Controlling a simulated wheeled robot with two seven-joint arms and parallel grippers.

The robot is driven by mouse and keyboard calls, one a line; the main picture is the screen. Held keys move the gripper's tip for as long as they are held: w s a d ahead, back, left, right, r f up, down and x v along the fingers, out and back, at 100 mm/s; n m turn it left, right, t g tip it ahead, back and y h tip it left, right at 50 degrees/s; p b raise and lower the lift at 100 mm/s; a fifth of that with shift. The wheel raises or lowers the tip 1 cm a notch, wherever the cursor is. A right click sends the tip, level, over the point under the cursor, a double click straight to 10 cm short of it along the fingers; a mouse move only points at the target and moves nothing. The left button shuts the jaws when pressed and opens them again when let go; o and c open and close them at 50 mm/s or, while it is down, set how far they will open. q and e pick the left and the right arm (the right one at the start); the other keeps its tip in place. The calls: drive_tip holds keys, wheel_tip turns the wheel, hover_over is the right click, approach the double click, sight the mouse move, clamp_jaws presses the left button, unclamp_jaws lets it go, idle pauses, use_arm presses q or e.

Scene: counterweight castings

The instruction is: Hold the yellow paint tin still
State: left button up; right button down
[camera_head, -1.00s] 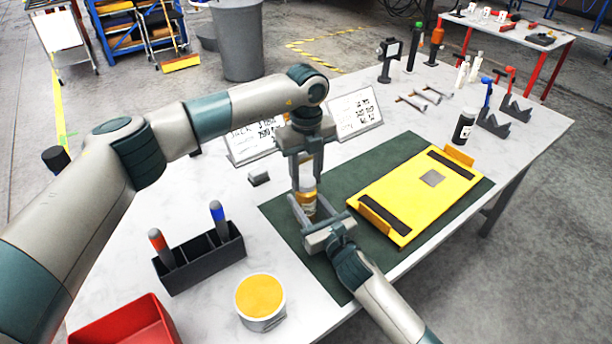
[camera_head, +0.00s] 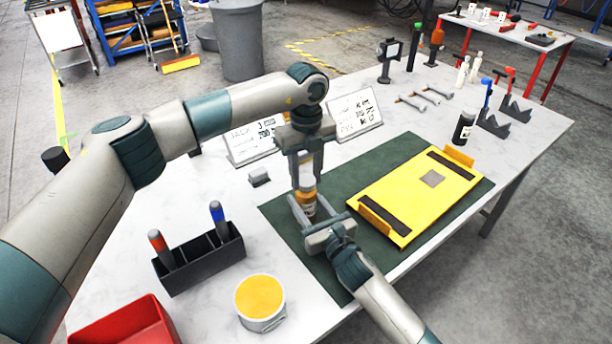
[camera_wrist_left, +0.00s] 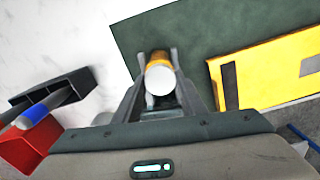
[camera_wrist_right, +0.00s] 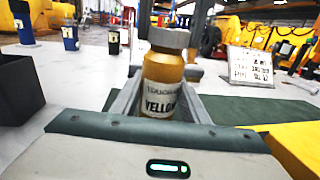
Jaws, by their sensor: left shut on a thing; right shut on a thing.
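The yellow paint tin (camera_head: 307,208) is a small upright mustard-coloured bottle with a pale grey cap and a label reading YELLOW in the right wrist view (camera_wrist_right: 160,85). My right gripper (camera_head: 312,202) is shut around its body from the near side. My left gripper (camera_head: 306,182) comes down from above and is shut on the cap, which shows as a pale disc between the left fingers in the left wrist view (camera_wrist_left: 160,80). The tin stands over the green mat (camera_head: 280,215); its base is partly hidden by the right gripper.
A yellow plate (camera_head: 410,205) with black strips lies on the mat to the right. A white tub with a yellow top (camera_head: 262,318), a black holder with markers (camera_head: 205,262) and a red bin (camera_head: 125,325) stand at the near left. Sign cards (camera_head: 355,113) stand behind.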

sight(306, 180)
use_arm(q)
drive_tip(key=shift+r, duration=0.65)
use_arm(e)
drive_tip(key=shift+f, duration=0.1)
use_arm(q)
drive_tip(key=shift+r, duration=0.25)
drive_tip(key=shift+r, duration=1.95)
use_arm(e)
drive_tip(key=c, duration=0.9)
unclamp_jaws()
drive_tip(key=shift+c, duration=0.2)
drive_tip(key=shift+s, duration=0.15)
